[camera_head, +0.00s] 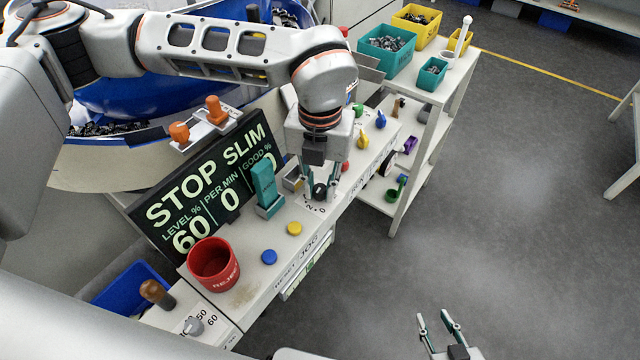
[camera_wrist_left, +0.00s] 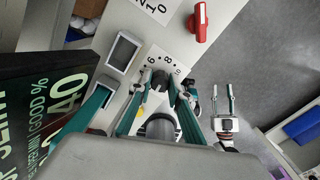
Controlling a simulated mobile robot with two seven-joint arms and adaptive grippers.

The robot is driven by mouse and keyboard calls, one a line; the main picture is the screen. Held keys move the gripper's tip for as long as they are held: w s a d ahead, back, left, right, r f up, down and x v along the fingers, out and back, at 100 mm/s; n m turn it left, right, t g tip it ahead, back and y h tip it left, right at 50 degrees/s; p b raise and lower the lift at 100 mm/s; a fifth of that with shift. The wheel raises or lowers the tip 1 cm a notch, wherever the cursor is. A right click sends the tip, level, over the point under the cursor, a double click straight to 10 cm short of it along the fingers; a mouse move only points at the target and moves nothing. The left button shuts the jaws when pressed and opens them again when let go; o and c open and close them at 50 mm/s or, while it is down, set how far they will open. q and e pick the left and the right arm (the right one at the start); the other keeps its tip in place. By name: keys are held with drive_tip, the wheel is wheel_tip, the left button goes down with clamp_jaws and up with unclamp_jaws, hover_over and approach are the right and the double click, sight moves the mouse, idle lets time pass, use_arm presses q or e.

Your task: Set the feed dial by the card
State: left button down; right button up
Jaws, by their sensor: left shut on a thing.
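The dial with a dark knob (camera_head: 319,191) stands on the white bench panel, beside a printed number scale (camera_head: 313,207). My left gripper (camera_head: 321,187) reaches down from above and is shut on this knob. In the left wrist view the scale (camera_wrist_left: 166,62) shows 6, 8 and 10; the gripper's fingers hide part of the dial, and I cannot read the exact setting. My right gripper (camera_head: 438,325) is open and empty over the floor, low in the head view; it also shows in the left wrist view (camera_wrist_left: 223,100). I cannot make out a card for the feed.
A dark display board (camera_head: 205,190) reads STOP SLIM, level 60, per min 0. A teal block (camera_head: 266,186), yellow button (camera_head: 294,228), blue button (camera_head: 269,257) and red reject cup (camera_head: 213,264) stand nearby. Floor at right is clear.

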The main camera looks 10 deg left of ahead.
use_arm(q)
drive_tip(key=m, duration=0.6)
drive_tip(key=shift+r, duration=0.1)
drive_tip(key=m, duration=0.6)
drive_tip(key=shift+m+p, duration=0.35)
drive_tip(key=shift+m, duration=0.05)
drive_tip(key=m, duration=0.5)
drive_tip(key=shift+w, duration=0.1)
drive_tip(key=m+p, duration=0.1)
drive_tip(key=m, duration=0.4)
drive_tip(key=shift+m, duration=0.9)
drive_tip(key=c, duration=1.9)
unclamp_jaws()
